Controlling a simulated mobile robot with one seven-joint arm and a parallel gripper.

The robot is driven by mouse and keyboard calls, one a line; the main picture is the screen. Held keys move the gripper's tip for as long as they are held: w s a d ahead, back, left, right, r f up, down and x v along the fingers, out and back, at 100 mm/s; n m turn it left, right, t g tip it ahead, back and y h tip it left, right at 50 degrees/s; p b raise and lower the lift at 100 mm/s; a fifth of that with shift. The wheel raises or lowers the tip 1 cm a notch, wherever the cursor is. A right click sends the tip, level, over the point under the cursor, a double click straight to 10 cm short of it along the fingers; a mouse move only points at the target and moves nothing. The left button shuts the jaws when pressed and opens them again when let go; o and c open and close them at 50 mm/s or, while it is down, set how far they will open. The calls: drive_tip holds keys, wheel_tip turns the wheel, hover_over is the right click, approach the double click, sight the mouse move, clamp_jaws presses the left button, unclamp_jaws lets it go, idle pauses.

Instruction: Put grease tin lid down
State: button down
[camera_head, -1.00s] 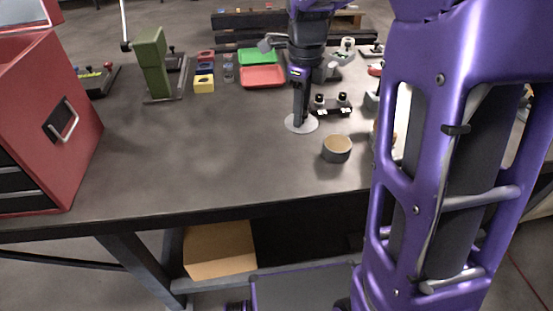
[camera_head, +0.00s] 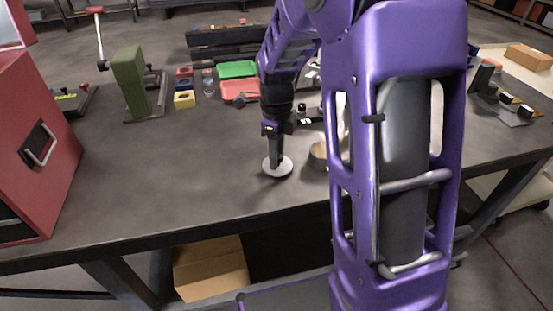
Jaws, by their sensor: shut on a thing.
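My gripper (camera_head: 276,160) is over the front middle of the dark workbench (camera_head: 180,185), pointing down. It is shut on the grease tin lid (camera_head: 283,171), a flat pale grey disc. The lid lies level, at or just above the bench top; I cannot tell if it touches. The open grease tin (camera_head: 317,155), a short grey round can with tan contents, stands just right of the lid. My arm hides its right part.
A red tool chest (camera_head: 50,150) stands at the left. A green press (camera_head: 131,80), small coloured blocks (camera_head: 184,99), a green tray (camera_head: 237,69) and a red tray (camera_head: 236,90) sit towards the back. The bench left of the lid is clear.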

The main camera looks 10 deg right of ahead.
drive_tip(key=shift+f, duration=0.5)
drive_tip(key=shift+f, duration=0.1)
drive_tip(key=c, duration=0.6)
unclamp_jaws()
wheel_tip(320, 180, up, 12)
drive_tip(key=p, duration=0.1)
drive_tip(key=shift+p, duration=0.3)
